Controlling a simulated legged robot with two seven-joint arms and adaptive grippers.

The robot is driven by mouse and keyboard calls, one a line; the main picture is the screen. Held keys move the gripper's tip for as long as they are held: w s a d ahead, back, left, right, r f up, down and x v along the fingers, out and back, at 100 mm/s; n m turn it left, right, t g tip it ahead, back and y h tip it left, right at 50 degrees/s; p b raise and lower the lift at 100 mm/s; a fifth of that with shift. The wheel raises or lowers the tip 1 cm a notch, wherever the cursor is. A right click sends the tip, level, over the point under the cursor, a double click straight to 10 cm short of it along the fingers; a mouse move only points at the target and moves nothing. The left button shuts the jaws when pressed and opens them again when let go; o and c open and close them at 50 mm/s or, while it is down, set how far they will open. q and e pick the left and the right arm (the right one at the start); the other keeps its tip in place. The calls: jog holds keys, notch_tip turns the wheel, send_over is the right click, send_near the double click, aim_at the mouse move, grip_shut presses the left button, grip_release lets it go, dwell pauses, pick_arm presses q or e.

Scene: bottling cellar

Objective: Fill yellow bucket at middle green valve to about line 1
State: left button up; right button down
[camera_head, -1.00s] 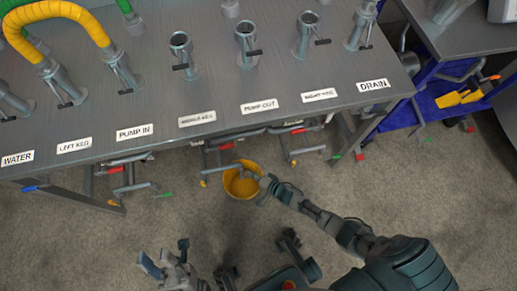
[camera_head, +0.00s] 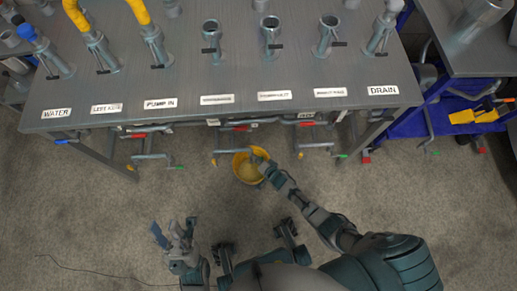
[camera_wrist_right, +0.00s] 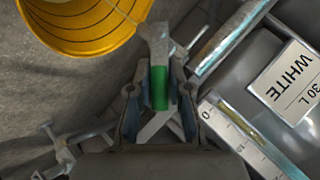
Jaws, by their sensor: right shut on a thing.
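The yellow bucket (camera_head: 237,168) stands on the floor at the front edge of the table, under a pipe outlet. In the right wrist view the bucket (camera_wrist_right: 75,32) shows at upper left, with dark ring lines inside. My right gripper (camera_head: 258,160) is beside the bucket's rim. In the wrist view, my right gripper (camera_wrist_right: 160,105) is shut on a green valve handle (camera_wrist_right: 159,88). My left gripper (camera_head: 173,232) is above the floor at lower left, empty, its fingers apart.
The grey table (camera_head: 190,95) carries pipe stubs and labels such as WATER, PUMP IN and DRAIN. Red and green valve handles sit under its front edge. A keg label (camera_wrist_right: 290,82) reads 30 L WHITE. A blue shelf (camera_head: 420,115) stands right. The front floor is mostly clear.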

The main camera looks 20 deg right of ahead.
jog(key=shift+s+d+f, duration=0.1)
jog(key=shift+d+f, duration=0.05)
jog(key=shift+d, duration=0.05)
jog(key=c, duration=1.1)
grip_release()
jog(key=shift+a, duration=0.1)
jog(key=v, duration=1.2)
